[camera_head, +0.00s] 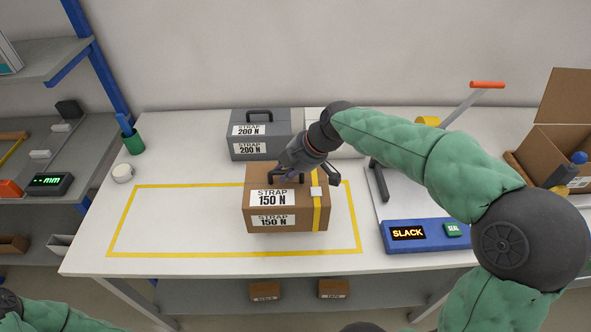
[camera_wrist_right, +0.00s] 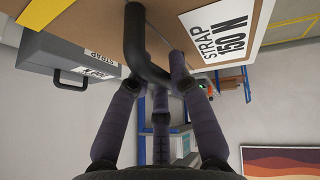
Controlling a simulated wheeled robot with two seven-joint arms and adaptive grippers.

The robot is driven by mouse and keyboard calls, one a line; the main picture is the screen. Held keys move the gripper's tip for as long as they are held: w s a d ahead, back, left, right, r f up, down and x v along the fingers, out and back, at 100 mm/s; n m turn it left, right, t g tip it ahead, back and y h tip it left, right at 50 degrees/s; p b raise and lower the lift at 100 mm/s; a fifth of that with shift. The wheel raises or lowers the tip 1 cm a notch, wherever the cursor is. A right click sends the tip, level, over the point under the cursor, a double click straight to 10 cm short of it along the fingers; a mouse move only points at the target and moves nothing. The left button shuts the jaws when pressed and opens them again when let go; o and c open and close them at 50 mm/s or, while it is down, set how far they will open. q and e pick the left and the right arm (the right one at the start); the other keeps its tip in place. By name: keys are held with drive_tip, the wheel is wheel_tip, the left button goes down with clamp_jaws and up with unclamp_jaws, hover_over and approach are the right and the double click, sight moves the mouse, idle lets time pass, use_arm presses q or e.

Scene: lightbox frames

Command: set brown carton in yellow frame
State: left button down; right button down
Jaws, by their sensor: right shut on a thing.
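The brown carton (camera_head: 258,216) has "STRAP 150 N" labels, a yellow strap and a black handle on top. In the head view it stands upright over the right part of the yellow frame (camera_head: 180,255), a taped outline on the table, and hides part of its back line. I cannot tell whether its bottom touches the table. My right gripper (camera_head: 290,172) is at the carton's top, shut on the handle. In the right wrist view the black handle (camera_wrist_right: 135,40) runs between its fingers. My left gripper is out of view; only part of that arm shows at lower left.
A grey "STRAP 200 N" case (camera_head: 287,122) stands behind the carton. A blue device reading "SLACK" (camera_head: 426,235) is to the right. An open cardboard box (camera_head: 553,138) is at far right. A white roll (camera_head: 122,173) and green cup (camera_head: 133,143) are at left. The frame's left part is clear.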

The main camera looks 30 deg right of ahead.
drive_tip(key=shift+w+a+f, duration=0.1)
drive_tip(key=shift+w+f, duration=0.5)
drive_tip(key=shift+w+f+b, duration=0.2)
drive_tip(key=shift+f+b, duration=0.65)
drive_tip(key=shift+f, duration=0.85)
drive_tip(key=c, duration=1.6)
unclamp_jaws()
drive_tip(key=shift+s+f, duration=0.1)
drive_tip(key=shift+f, duration=0.1)
drive_tip(key=o, duration=0.5)
drive_tip(key=shift+a, duration=0.1)
drive_tip(key=shift+c, duration=0.2)
drive_tip(key=shift+s+r, duration=0.15)
drive_tip(key=shift+r, duration=0.4)
drive_tip(key=p+v, duration=0.2)
drive_tip(key=v, duration=0.9)
drive_tip(key=shift+s+d+p, duration=0.1)
drive_tip(key=shift+d+p, duration=0.1)
drive_tip(key=shift+p, duration=0.15)
